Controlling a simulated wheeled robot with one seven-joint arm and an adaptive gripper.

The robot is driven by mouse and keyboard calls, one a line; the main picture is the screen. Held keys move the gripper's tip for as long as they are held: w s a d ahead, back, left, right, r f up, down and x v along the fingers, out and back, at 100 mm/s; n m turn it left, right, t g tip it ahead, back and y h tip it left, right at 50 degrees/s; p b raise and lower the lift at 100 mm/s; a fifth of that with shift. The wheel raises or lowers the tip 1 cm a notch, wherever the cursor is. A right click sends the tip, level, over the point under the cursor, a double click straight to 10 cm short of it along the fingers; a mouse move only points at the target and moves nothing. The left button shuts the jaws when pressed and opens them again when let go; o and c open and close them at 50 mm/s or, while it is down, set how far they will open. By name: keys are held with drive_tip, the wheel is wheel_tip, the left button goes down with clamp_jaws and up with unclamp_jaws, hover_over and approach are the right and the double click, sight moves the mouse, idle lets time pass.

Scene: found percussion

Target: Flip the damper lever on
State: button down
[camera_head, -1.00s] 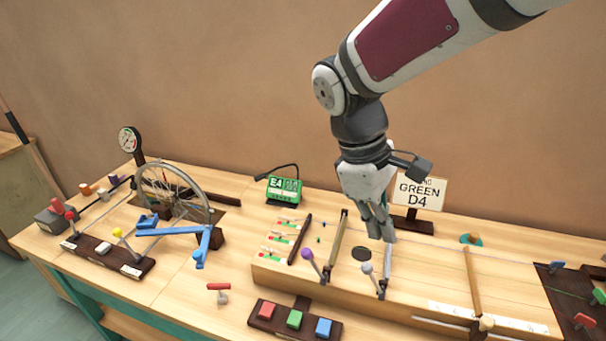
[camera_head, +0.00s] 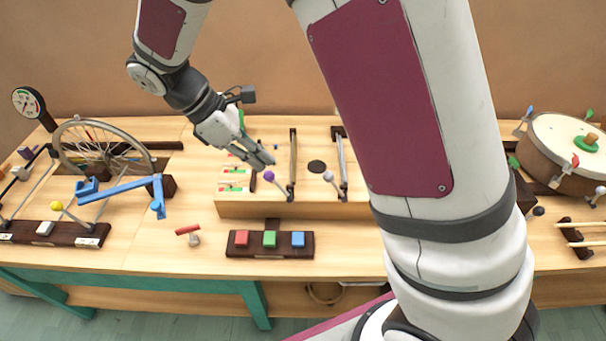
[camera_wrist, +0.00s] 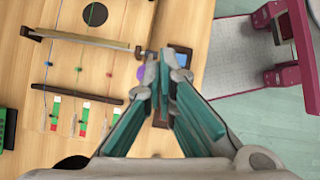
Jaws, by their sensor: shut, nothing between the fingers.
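A lever with a purple knob (camera_head: 268,175) stands at the front of the long wooden string box (camera_head: 300,209), leaning left. A similar lever with a grey knob (camera_head: 328,176) stands to its right. No legible label shows which is the damper lever. My gripper (camera_head: 268,161) is shut and empty, with its fingertips close to the purple knob. In the wrist view the fingertips lie just right of the purple knob (camera_wrist: 141,73), partly hiding it; I cannot tell whether they touch. A wooden bar (camera_wrist: 80,38) runs across the strings beside that lever.
A block with red, green and blue buttons (camera_head: 270,253) lies in front of the box. A spoked wheel (camera_head: 105,145) and blue bracket (camera_head: 125,187) stand further left. A drum (camera_head: 570,140) is at the right.

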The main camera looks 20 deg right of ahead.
drive_tip(key=s+d+f+p, duration=0.2)
drive_tip(key=d+f, duration=0.5)
drive_tip(key=d, duration=0.2)
drive_tip(key=shift+s, duration=0.15)
idle(0.5)
